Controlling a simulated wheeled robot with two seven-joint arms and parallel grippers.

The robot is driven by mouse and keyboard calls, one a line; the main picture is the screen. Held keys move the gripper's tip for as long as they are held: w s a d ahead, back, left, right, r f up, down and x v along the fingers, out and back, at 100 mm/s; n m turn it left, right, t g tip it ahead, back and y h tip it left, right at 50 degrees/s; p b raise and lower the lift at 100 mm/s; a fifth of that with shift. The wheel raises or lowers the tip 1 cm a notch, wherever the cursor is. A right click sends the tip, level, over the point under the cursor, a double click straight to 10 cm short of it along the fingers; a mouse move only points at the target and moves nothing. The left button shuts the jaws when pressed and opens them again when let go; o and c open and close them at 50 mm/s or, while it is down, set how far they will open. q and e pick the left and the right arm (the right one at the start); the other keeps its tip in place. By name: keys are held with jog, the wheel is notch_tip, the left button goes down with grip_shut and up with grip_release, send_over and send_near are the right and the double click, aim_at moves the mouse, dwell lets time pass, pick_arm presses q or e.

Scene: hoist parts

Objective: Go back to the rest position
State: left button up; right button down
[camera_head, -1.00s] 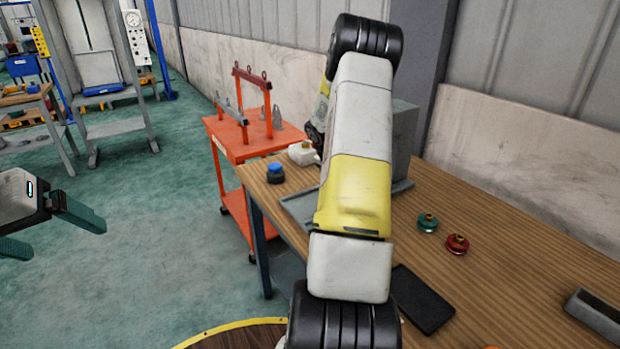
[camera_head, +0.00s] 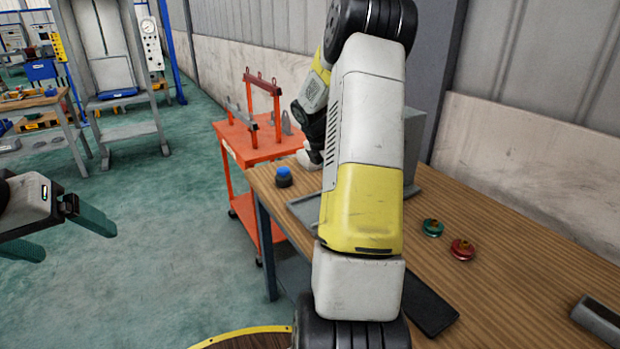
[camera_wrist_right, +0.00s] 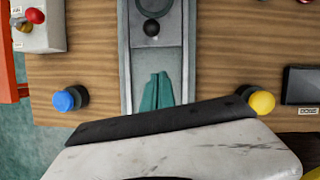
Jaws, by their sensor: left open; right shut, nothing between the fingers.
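My left gripper (camera_head: 76,243) is at the left edge of the head view, its two green fingers apart and empty, over open floor. My right arm stretches over the wooden table (camera_head: 520,265) in the head view and hides its own gripper there. In the right wrist view my right gripper (camera_wrist_right: 157,88) shows its green fingers together with nothing between them. They appear over a grey metal fixture (camera_wrist_right: 125,60) with a black ball knob (camera_wrist_right: 151,27); whether they touch it I cannot tell.
A blue button (camera_head: 284,176) stands at the table's left end. A green knob (camera_head: 432,228), a red knob (camera_head: 462,249) and a black flat slab (camera_head: 432,308) lie right of my arm. An orange cart (camera_head: 262,150) stands beyond. A yellow button (camera_wrist_right: 262,102) shows in the wrist view.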

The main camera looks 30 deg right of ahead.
jog(key=s+a+r+m+t+y, duration=0.1)
jog(key=s+a+r+m, duration=0.4)
jog(key=a+r, duration=0.25)
jog(key=s+a+r+m+t+y, duration=0.1)
jog(key=s+a+r+m, duration=0.4)
jog(key=a+r, duration=0.25)
jog(key=s+a+r+m+t+y, duration=0.3)
jog(key=s+a+m, duration=0.7)
jog(key=s+a, duration=0.4)
jog(key=shift+s+a+m+y, duration=0.15)
jog(key=shift+s+m+y, duration=0.15)
jog(key=shift+s+y, duration=0.55)
jog(key=shift+s, duration=0.15)
